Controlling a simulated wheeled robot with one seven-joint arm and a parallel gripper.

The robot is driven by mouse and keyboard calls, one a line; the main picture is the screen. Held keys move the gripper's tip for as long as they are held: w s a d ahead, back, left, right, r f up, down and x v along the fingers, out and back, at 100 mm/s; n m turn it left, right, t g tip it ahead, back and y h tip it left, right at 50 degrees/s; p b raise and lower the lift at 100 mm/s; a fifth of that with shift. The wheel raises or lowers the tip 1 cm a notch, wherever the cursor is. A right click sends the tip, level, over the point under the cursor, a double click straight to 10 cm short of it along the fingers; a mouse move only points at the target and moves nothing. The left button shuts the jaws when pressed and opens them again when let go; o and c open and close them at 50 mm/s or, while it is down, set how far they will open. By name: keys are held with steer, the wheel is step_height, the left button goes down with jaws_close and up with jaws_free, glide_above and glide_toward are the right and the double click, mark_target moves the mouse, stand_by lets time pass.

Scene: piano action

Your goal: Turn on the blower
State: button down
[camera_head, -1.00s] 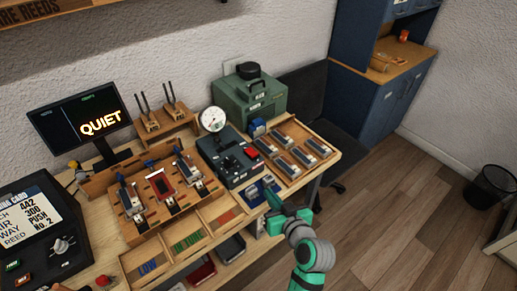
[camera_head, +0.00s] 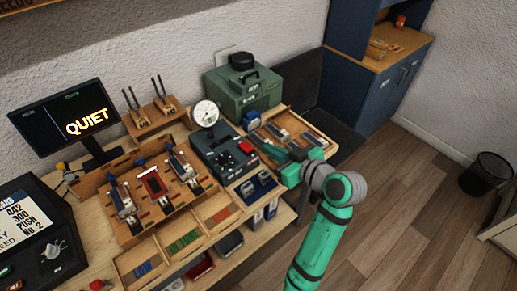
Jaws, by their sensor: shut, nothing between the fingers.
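A green metal box (camera_head: 236,98) with a black round cap and a handle, which looks like the blower, stands at the back against the wall. In front of it is a dark control box (camera_head: 221,160) with a round white gauge (camera_head: 205,113), black knobs and a red switch (camera_head: 245,147) at its right end. My gripper (camera_head: 262,147) is shut and empty, its tips just right of the red switch. I cannot tell if they touch it. The monitor (camera_head: 72,122) reads QUIET.
A wooden tray (camera_head: 322,150) of metal pieces lies behind my gripper. A wooden jig (camera_head: 95,183) and bins of coloured parts (camera_head: 184,246) fill the bench's middle. A small blue box (camera_head: 251,121) stands by the green box.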

glide_above(246, 147)
steer(key=s+d, duration=0.2)
steer(key=s, duration=0.1)
step_height(246, 147, down, 4)
steer(key=shift+d+r, duration=0.15)
steer(key=shift+r, duration=0.05)
step_height(246, 147, down, 2)
steer(key=shift+s+d+f, duration=0.1)
steer(key=shift+f, duration=0.9)
